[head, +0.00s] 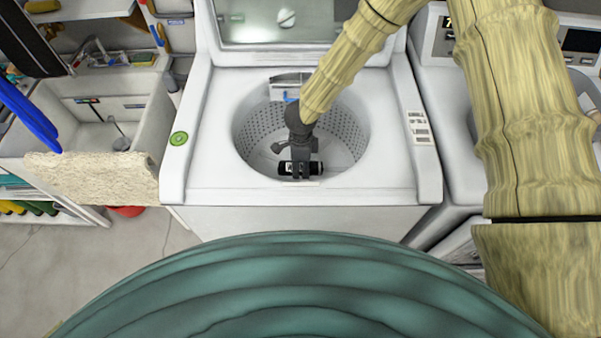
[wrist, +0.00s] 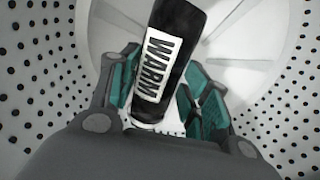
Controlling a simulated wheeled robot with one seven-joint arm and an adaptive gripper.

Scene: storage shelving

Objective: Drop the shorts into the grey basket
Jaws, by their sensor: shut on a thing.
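No shorts can be made out in either view. My gripper (head: 300,168) is inside the grey perforated drum (head: 347,130) of an open top-loading washer. It is shut on a black cylinder (head: 287,167) with a white band reading "WARM". In the wrist view the cylinder (wrist: 182,30) sits between the green finger pads of my gripper (wrist: 160,85), with the drum's dotted wall (wrist: 40,75) around them. Whether the cylinder touches the drum floor cannot be told. No separate grey basket shows; the drum is the only grey basket-like thing.
The washer's white rim (head: 390,150) surrounds the drum, and its lid (head: 285,20) stands open behind. A utility sink (head: 115,105) is at the left, with a beige textured slab (head: 95,175) at its front. A second white machine (head: 440,95) is at the right.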

